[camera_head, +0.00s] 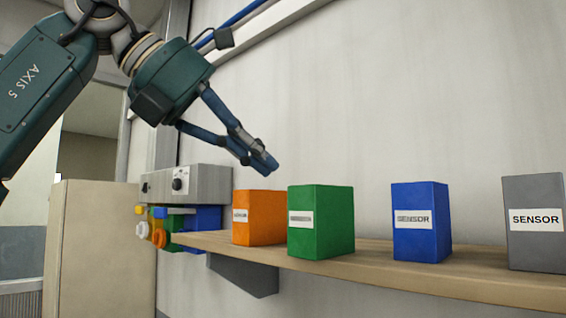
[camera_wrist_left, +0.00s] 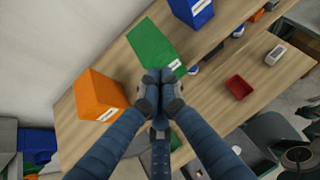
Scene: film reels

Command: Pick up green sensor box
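The green sensor box (camera_head: 322,222) stands upright on a wooden shelf (camera_head: 400,262), between the orange and blue boxes, with a white label on its front. My left gripper (camera_head: 262,164) is above and to the left of it in the head view, over the orange box. Its fingertips are together with nothing between them. In the left wrist view the shut fingertips (camera_wrist_left: 159,78) overlap the lower edge of the green box (camera_wrist_left: 152,45), but the head view shows them apart from it. My right gripper is not in view.
An orange box (camera_head: 262,225) stands just left of the green one. A blue sensor box (camera_head: 420,215) and a grey sensor box (camera_head: 536,215) stand to the right, with bare shelf between them. A wall rises behind. A red tray (camera_wrist_left: 239,87) lies lower down in the wrist view.

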